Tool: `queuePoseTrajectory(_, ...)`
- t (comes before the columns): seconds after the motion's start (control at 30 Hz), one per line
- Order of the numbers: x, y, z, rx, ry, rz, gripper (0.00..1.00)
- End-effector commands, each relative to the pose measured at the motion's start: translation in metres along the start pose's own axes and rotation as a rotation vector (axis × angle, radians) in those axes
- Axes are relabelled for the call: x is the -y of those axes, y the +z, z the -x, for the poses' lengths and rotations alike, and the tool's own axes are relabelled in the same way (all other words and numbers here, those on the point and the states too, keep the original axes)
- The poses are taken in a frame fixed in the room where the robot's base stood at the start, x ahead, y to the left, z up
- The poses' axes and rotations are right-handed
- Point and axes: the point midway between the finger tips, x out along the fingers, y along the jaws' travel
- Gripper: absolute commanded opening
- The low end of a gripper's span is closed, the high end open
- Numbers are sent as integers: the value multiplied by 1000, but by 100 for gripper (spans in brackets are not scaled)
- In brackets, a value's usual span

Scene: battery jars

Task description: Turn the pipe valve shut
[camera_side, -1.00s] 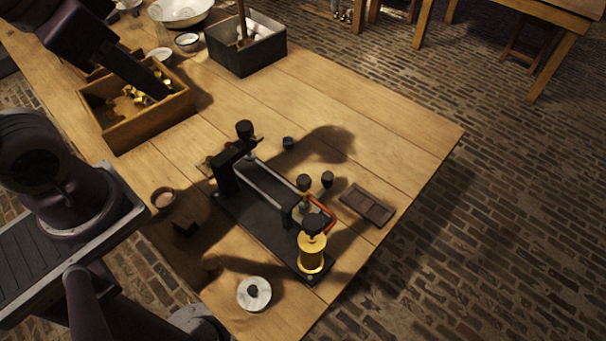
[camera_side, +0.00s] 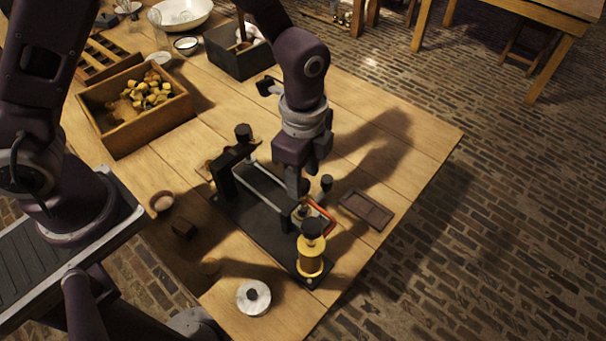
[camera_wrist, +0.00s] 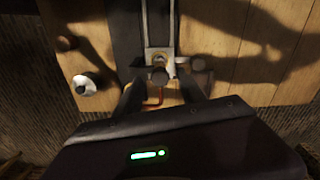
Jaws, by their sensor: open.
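A bench apparatus stands on a black baseplate (camera_side: 245,215), with metal rails, a dark bracket (camera_side: 226,178) and a brass-yellow cylinder with a dark cap (camera_side: 311,256). A red bent pipe (camera_side: 322,214) runs at its right end; it also shows in the wrist view (camera_wrist: 155,96). A dark knob (camera_side: 327,183) stands beside the pipe. Which part is the valve handle is not certain. My gripper (camera_side: 302,195) is low over the right end, pointing down, partly hiding the fittings there. In the wrist view my open gripper (camera_wrist: 160,84) has a dark round knob (camera_wrist: 158,74) between or just beyond its fingertips; contact cannot be told.
A white round lid with a dark knob (camera_side: 253,297), a small round cup (camera_side: 162,202) and a dark flat tray (camera_side: 367,209) lie around the apparatus. A wooden box of brass pieces (camera_side: 126,132) and a grey bin (camera_side: 236,64) stand behind. The table's right side is mostly clear.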

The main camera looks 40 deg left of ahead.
Motion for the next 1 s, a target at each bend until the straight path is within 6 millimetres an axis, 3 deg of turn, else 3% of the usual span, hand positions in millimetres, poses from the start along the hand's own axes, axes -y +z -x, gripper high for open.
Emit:
queuePoseTrajectory(0.3,0,0,-7,0,-1,2,47)
queuePoseTrajectory(0.53,0,0,-6,0,0,2,2)
queuePoseTrajectory(1.0,0,1,-6,0,0,88,0)
